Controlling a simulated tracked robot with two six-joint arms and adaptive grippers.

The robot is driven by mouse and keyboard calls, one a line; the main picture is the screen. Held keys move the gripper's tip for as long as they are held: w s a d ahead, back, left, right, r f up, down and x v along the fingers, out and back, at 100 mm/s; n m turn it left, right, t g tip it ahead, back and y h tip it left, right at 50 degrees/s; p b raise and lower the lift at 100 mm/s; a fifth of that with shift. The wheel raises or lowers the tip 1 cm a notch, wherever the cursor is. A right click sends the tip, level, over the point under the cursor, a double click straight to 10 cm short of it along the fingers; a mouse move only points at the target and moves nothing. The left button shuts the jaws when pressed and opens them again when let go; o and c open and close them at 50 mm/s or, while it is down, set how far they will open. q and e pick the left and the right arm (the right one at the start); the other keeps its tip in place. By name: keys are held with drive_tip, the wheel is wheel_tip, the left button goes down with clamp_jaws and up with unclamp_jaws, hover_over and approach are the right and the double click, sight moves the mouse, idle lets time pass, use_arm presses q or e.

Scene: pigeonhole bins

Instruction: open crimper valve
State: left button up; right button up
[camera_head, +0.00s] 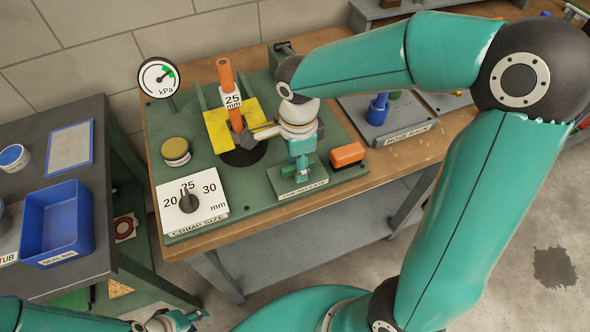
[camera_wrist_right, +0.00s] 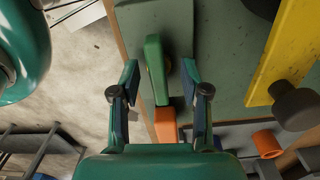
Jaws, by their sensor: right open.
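The crimper stands on a green base plate (camera_head: 240,200) on the wooden bench, with an orange hose (camera_head: 226,85) upright between yellow plates (camera_head: 216,130). A green valve lever (camera_wrist_right: 155,68) lies between the two fingers of my right gripper (camera_wrist_right: 160,75) in the right wrist view, with gaps on both sides. In the head view my right gripper (camera_head: 301,150) is above the JAW RELEASE label (camera_head: 302,189) and partly hides the lever. It is open. My left gripper (camera_head: 178,320) is at the bottom left edge, far from the crimper, its fingers too small and cut off to judge.
An orange block (camera_head: 347,155) sits right of the lever. A crimp size dial (camera_head: 189,200), a yellow-topped round tin (camera_head: 176,151) and a kPa gauge (camera_head: 158,77) are on the left. A blue bin (camera_head: 57,222) stands on the dark side table. A hose rack (camera_head: 405,130) is at right.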

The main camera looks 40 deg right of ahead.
idle(0.3)
drive_tip(key=shift+s, duration=0.15)
drive_tip(key=shift+c, duration=0.2)
clamp_jaws()
